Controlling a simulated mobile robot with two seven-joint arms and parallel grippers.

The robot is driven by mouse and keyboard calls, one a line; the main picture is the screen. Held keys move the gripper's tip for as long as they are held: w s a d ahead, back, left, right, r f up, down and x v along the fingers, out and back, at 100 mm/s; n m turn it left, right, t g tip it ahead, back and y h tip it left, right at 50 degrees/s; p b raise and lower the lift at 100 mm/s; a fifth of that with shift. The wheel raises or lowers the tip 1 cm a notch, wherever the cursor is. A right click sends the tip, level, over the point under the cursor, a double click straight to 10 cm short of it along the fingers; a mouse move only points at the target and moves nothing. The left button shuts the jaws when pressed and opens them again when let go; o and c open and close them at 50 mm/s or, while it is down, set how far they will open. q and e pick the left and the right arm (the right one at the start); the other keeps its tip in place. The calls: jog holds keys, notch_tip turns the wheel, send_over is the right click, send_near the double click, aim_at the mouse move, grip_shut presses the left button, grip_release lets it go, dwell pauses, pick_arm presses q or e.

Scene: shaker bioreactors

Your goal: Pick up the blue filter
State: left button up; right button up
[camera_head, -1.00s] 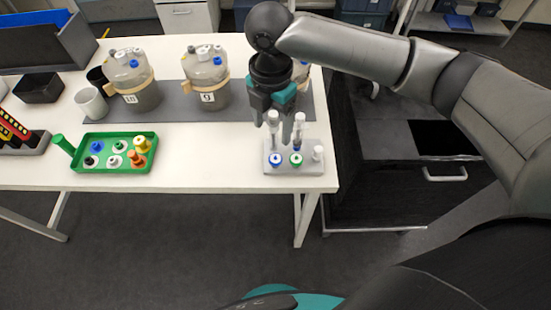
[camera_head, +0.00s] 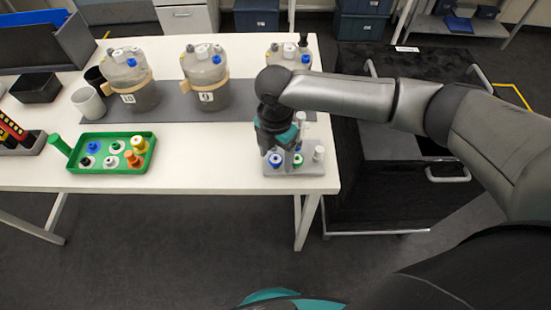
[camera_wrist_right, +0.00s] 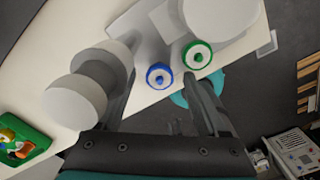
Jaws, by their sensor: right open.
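The blue filter (camera_head: 276,160), a white disc with a blue ring and hub, sits at the front left of a grey rack (camera_head: 318,171). A similar green-ringed one (camera_head: 298,160) sits to its right. My right gripper (camera_head: 279,148) is over the rack, pointing down, open and empty. In the right wrist view the blue filter (camera_wrist_right: 159,76) shows between the open fingers (camera_wrist_right: 158,88), with the green-ringed one (camera_wrist_right: 196,54) just outside the right finger. Whether a finger touches the filter I cannot tell. My left gripper is not in view.
A white-capped piece (camera_head: 319,153) stands at the rack's right, and taller white-topped pieces stand behind. A green tray (camera_head: 110,168) with several coloured parts lies to the left. Grey vessels (camera_head: 207,85) stand behind on a dark mat. The table's front edge is close to the rack.

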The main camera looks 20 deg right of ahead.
grip_shut()
dwell(0.5)
